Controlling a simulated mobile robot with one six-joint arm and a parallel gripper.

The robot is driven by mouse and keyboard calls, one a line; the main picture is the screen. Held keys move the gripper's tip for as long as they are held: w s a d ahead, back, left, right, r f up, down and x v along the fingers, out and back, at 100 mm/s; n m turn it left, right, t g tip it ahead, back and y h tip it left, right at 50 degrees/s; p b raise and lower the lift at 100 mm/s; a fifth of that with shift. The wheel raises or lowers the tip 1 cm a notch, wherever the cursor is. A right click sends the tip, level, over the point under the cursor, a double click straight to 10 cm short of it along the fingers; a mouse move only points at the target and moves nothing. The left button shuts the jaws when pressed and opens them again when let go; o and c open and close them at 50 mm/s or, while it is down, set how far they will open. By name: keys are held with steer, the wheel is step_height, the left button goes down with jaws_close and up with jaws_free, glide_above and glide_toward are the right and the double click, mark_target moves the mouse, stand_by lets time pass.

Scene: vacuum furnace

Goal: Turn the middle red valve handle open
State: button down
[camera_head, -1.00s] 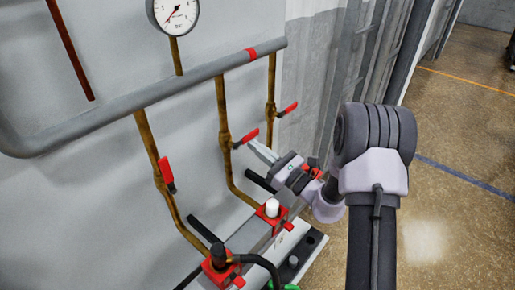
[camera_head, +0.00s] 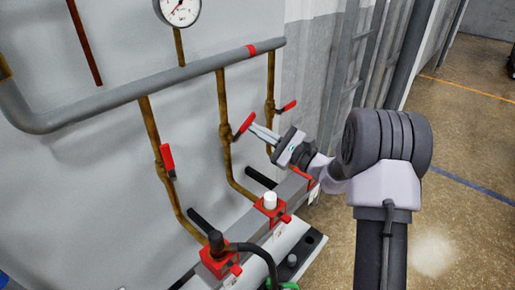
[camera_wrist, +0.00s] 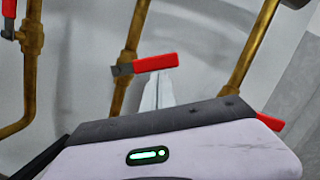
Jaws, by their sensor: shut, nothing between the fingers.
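The middle red valve handle (camera_head: 245,123) sits on the middle brass pipe and slants up to the right, across the pipe. In the wrist view this handle (camera_wrist: 155,62) points right, across its pipe. My gripper (camera_head: 254,127) is shut and empty, with its fingertips right at the handle's underside. In the wrist view the fingertips (camera_wrist: 157,82) end just below the handle and appear to touch it; exact contact is hard to tell. The left red handle (camera_head: 168,160) hangs along its pipe. The right red handle (camera_head: 288,106) slants up to the right.
A grey header pipe (camera_head: 150,87) with a round gauge (camera_head: 178,9) runs above the valves. Below stand red-based fittings (camera_head: 269,203) with black levers and a black hose. The floor (camera_head: 465,140) at right is clear.

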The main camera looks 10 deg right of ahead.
mark_target(250, 119)
steer(key=shift+s+a+r+n+g+b, duration=0.15)
steer(key=shift+r+n, duration=0.2)
steer(key=shift+r, duration=0.2)
steer(key=shift+s+a+r+n+g+b, duration=0.15)
steer(key=shift+r+n, duration=0.15)
steer(key=shift+r, duration=0.3)
steer(key=shift+a+r+n+g, duration=0.15)
steer(key=shift+r+n, duration=0.2)
steer(key=shift+r, duration=0.2)
steer(key=shift+s+a+r, duration=0.35)
steer(key=shift+a+r, duration=0.1)
steer(key=shift+r, duration=0.2)
